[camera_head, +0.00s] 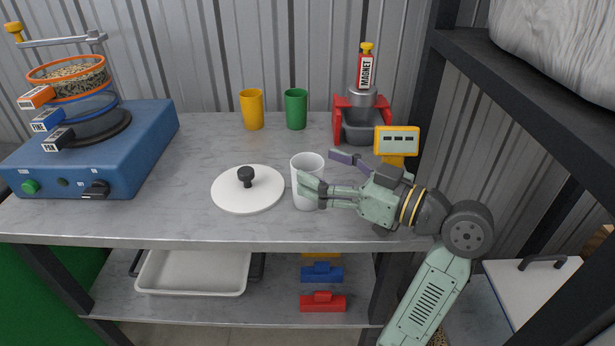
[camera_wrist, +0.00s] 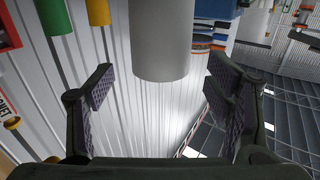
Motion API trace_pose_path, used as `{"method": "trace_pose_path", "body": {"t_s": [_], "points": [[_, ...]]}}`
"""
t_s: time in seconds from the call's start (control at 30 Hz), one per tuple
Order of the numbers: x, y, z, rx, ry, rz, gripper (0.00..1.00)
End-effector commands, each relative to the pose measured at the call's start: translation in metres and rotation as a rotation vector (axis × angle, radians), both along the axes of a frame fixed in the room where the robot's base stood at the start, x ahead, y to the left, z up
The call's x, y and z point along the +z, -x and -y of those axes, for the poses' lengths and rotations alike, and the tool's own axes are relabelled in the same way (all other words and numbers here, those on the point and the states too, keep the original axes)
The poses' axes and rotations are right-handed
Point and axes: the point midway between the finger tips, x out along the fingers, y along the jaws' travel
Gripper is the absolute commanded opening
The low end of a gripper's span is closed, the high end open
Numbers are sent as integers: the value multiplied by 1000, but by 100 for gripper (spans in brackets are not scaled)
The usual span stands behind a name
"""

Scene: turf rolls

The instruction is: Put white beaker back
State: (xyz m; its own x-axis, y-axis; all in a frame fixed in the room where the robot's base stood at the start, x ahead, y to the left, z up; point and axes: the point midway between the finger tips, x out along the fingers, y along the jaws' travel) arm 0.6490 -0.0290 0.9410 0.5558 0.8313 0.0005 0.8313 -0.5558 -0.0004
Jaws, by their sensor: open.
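The white beaker (camera_head: 306,164) stands upright on the grey bench top, right of the white round lid with a black knob. My gripper (camera_head: 314,189) reaches in from the right at the beaker's side, and part of it covers the beaker's lower front. In the wrist view the beaker (camera_wrist: 161,42) appears ahead, centred between the two open fingers of my gripper (camera_wrist: 161,84). A gap shows on each side of it, so the fingers are apart from it there.
A yellow cup (camera_head: 251,110) and a green cup (camera_head: 296,110) stand behind. The lid (camera_head: 262,193) lies close left. A red stand (camera_head: 345,120) with a magnet bottle and a yellow display (camera_head: 397,141) are at right. A blue sieve shaker (camera_head: 150,140) fills the left end.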

Motion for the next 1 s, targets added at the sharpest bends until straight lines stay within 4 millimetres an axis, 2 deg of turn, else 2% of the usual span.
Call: {"method": "trace_pose_path", "body": {"t_s": [0.1,0.2,0.5,1.0], "points": [[3,-10,-18,3,0,-2,73],[1,-16,-27,3,0,-1,73],[0,-19,-31,0,1,0,73],[0,-19,-31,0,1,-1,39]]}}
